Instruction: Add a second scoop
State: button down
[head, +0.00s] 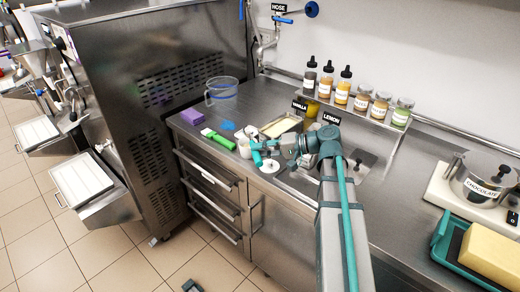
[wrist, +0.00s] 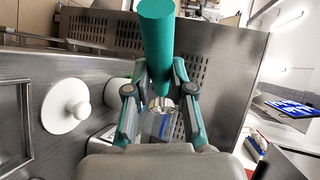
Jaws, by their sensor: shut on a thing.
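My gripper (head: 264,151) is over the front part of the steel counter, shut on a scoop with a teal handle. In the wrist view the scoop's thick teal handle (wrist: 157,38) stands between the fingers, with a shiny metal part below. A white cup (head: 244,150) is just left of my gripper in the head view; its contents cannot be made out. The vanilla tub (head: 268,131), with a pale filling, sits in the counter behind my gripper. The lemon label (head: 331,118) stands to its right; my arm hides part of that area.
A green-handled tool (head: 217,138), purple block (head: 191,117) and clear jug (head: 222,92) are at left. Several bottles and jars (head: 343,86) line the back shelf. The steel freezer (head: 160,75) bounds the left side.

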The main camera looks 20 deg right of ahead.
jog(key=h+p, duration=0.1)
jog(key=h, duration=0.1)
jog(key=a+r+n+g+h+p, duration=0.1)
jog(key=h, duration=0.2)
jog(key=r+h+p, duration=0.1)
jog(key=h, duration=0.1)
jog(key=shift+w+a+r+g+h+p, duration=0.15)
jog(key=shift+a+g+h+p, duration=0.15)
jog(key=shift+a+g+h, duration=0.1)
jog(key=shift+a+r+n+h+p, duration=0.1)
jog(key=shift+r+n+h+p, duration=0.15)
jog(key=shift+h+p, duration=0.2)
jog(key=shift+a+g+h+p, duration=0.3)
jog(key=shift+h+p, duration=0.6)
jog(key=shift+h, duration=0.05)
jog(key=shift+w+a+r+n+h+p, duration=0.1)
jog(key=shift+a+r+n+h+p, duration=0.1)
jog(key=shift+r+h+p, duration=0.55)
jog(key=shift+a+r+n+h+p, duration=0.15)
jog(key=shift+r+h+p, duration=0.2)
jog(key=shift+h+p, duration=0.75)
